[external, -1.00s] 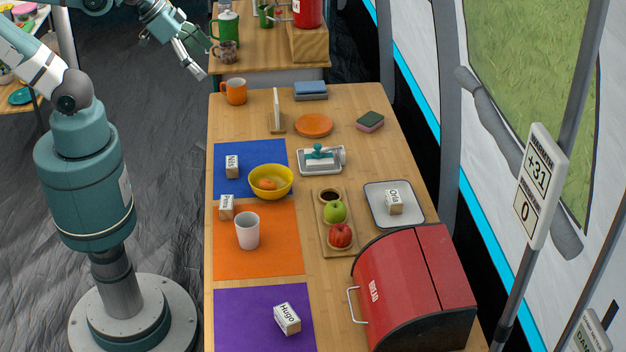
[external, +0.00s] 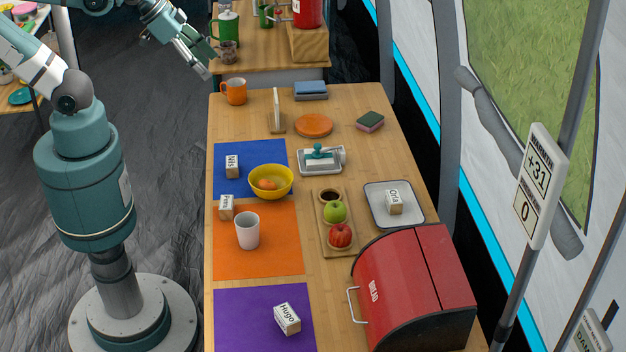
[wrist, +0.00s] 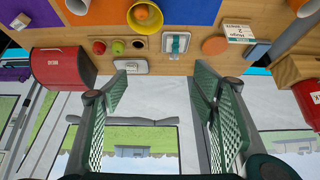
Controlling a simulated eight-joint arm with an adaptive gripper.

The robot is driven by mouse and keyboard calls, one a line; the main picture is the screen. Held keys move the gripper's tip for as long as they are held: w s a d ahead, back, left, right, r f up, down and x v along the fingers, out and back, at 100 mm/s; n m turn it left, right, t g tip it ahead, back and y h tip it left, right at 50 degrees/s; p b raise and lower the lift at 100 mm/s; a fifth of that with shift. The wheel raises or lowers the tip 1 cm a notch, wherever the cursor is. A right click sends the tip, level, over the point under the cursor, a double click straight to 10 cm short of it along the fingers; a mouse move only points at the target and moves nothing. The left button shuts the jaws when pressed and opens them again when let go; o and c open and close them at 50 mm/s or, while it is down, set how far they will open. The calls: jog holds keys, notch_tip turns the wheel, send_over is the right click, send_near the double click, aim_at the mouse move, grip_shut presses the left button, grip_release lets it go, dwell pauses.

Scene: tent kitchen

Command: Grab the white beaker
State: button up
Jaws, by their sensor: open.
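The white beaker (external: 248,231) stands upright on the orange mat (external: 285,255) on the wooden table in the external view. It also shows at the top left of the wrist view (wrist: 78,6). My gripper (external: 207,63) is open and empty, beyond the table's far left corner and well away from the beaker. In the wrist view my gripper (wrist: 160,88) has its green-padded fingers spread, with nothing between them.
A yellow bowl (external: 271,182) stands just behind the beaker. A tray with a green apple (external: 335,212) and a red apple is to its right. A red bread box (external: 415,290) fills the front right. An orange mug (external: 234,91) stands at the far left corner.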

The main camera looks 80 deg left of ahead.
jog(key=m+g+h+b, duration=0.2)
jog(key=m+g+b, duration=0.45)
jog(key=m, duration=1.35)
send_over(247, 226)
notch_tip(247, 226, down, 28)
jog(key=shift+w+d+f+m+g+p, duration=0.15)
jog(key=shift+d+f+g, duration=0.1)
jog(key=shift+d+f, duration=0.15)
jog(key=shift+w+d+f+m+g+p, duration=0.15)
jog(key=shift+d+f+g, duration=0.1)
jog(key=shift+d, duration=0.2)
jog(key=shift+f, duration=0.15)
jog(key=shift+s+d+f+b, duration=0.15)
jog(key=shift+f+b, duration=0.15)
jog(key=shift+f, duration=0.85)
jog(key=shift+d+f+b, duration=0.2)
jog(key=shift+f+b, duration=0.25)
jog(key=shift+f, duration=0.85)
jog(key=shift+d+f+b, duration=0.2)
jog(key=shift+f+b, duration=0.2)
jog(key=shift+f, duration=0.85)
